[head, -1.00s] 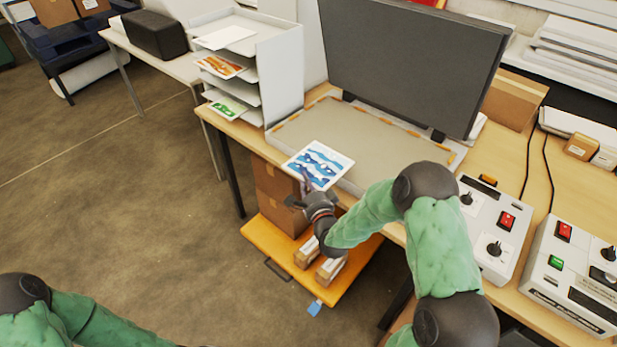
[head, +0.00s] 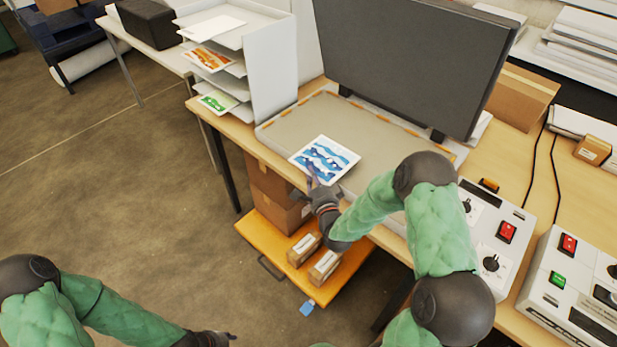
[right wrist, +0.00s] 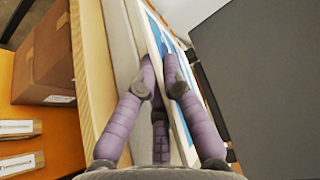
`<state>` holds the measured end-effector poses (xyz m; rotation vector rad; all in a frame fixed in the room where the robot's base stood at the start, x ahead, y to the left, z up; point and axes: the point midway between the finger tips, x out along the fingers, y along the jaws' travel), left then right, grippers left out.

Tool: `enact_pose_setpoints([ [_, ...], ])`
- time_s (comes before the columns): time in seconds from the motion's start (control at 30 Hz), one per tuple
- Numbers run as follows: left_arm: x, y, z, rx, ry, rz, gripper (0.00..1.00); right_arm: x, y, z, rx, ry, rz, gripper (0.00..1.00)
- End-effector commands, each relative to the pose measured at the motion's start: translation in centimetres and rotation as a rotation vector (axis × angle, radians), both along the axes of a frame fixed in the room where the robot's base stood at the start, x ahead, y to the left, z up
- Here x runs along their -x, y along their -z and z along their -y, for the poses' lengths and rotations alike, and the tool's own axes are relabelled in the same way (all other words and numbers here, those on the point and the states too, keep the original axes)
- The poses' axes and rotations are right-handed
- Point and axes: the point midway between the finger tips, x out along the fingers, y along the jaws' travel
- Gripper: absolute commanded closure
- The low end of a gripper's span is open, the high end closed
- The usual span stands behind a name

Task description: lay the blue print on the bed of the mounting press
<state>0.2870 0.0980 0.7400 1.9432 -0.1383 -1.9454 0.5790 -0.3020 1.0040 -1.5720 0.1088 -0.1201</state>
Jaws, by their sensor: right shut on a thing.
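The blue print (head: 325,160) is a white-edged sheet with blue waves. My right gripper (head: 316,182) is shut on its near edge. In the right wrist view, the purple fingers of this gripper (right wrist: 162,75) clasp the print (right wrist: 158,40) from both sides. The print is over the front part of the grey bed (head: 375,140) of the mounting press; whether it touches the bed I cannot tell. The dark lid (head: 405,55) of the press stands raised behind the bed. My left gripper (head: 215,338) is at the bottom edge of the head view, far from the print; its fingers are too small to judge.
A white tray rack (head: 268,60) with an orange print (head: 208,58) and a green print (head: 217,102) stands left of the press. Control boxes (head: 492,235) stand to its right. An orange cart (head: 285,258) with small boxes is below the table edge.

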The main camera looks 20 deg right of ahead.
Motion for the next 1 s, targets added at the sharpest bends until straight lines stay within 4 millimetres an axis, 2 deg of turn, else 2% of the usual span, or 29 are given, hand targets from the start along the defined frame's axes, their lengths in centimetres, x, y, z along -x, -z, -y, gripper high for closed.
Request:
enact_pose_setpoints([
  [0.3, 0.0, 0.8, 0.0, 0.0, 0.0, 0.0, 0.6, -0.7, 1.1, 1.9, 0.0, 0.001, 0.0, 1.0],
  [0.7, 0.0, 3.5, 0.0, 0.0, 0.0, 0.0, 0.6, -0.8, 3.5, 1.8, 0.0, 0.0, 0.001, 1.0],
  [1.0, 0.0, 4.2, 0.0, 0.0, 0.0, 0.0, 0.6, -0.8, 4.0, 1.8, 0.0, 0.0, 0.001, 1.0],
])
